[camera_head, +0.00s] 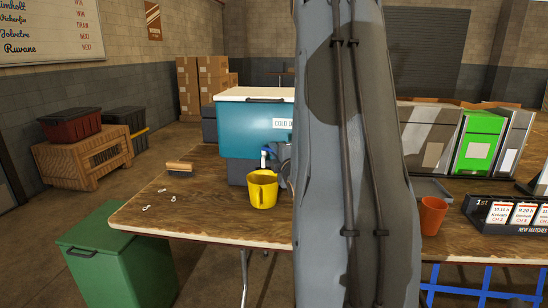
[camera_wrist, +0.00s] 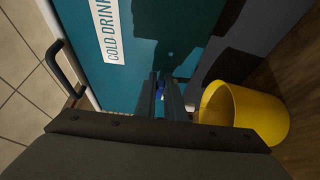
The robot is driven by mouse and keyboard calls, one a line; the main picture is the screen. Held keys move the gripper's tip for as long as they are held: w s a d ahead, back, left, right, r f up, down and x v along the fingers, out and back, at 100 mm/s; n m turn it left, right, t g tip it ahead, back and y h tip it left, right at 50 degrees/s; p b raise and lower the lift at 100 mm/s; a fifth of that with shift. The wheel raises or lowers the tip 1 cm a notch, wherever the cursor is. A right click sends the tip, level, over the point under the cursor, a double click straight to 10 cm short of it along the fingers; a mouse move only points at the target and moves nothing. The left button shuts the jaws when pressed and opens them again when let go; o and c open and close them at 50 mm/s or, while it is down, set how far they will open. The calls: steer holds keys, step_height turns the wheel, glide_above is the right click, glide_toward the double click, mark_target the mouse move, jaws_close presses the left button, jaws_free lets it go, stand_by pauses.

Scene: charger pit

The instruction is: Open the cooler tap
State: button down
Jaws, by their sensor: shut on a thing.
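The teal cooler (camera_head: 247,124) with a white lid stands on a dark block on the wooden table, and its teal side also fills much of the wrist view (camera_wrist: 135,60). Its tap (camera_head: 266,155) has a white part and a blue part, low on the front. In the wrist view my gripper (camera_wrist: 163,84) is shut at the tap, with a bit of the blue handle (camera_wrist: 160,90) showing between the fingers. A yellow jug (camera_head: 262,190) stands upright below the tap; it also shows in the wrist view (camera_wrist: 245,112). My arm hides part of the cooler's right side.
A brush (camera_head: 180,168) and several small white pieces lie on the table (camera_head: 205,205) at left. Right of my arm stand an orange cup (camera_head: 433,214), a card rack (camera_head: 510,214) and a green-fronted box (camera_head: 480,142). A green bin (camera_head: 115,256) stands before the table's left end.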

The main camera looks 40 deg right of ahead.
mark_target(270, 151)
steer(key=m+g+h, duration=0.1)
steer(key=a+m+h+b, duration=0.1)
steer(key=m+g+h+b, duration=0.1)
steer(key=h, duration=0.1)
steer(key=shift+a+f+g, duration=0.1)
steer(key=shift+a+g, duration=0.15)
steer(key=shift+g, duration=0.05)
steer(key=m+g+h, duration=0.2)
steer(key=shift+a+m+g+h, duration=0.3)
steer(key=shift+a+g+h, duration=0.1)
steer(key=m+g+h+p, duration=0.1)
steer(key=g, duration=0.1)
steer(key=a+m+g+h, duration=0.1)
steer(key=m+g, duration=0.1)
steer(key=shift+w+p, duration=0.1)
steer(key=shift+p, duration=0.25)
steer(key=shift+w+a+m+g+h+p, duration=0.15)
steer(key=shift+m+g+h+p, duration=0.25)
steer(key=shift+m+g+p, duration=0.6)
steer(key=shift+w+a+m+g+h+p, duration=0.1)
steer(key=shift+a+m+g+h+p, duration=0.3)
steer(key=shift+g, duration=1)
steer(key=shift+d+m+g, duration=0.15)
steer(key=shift+m+g, duration=0.15)
steer(key=shift+m, duration=0.1)
steer(key=c, duration=2.1)
jaws_free()
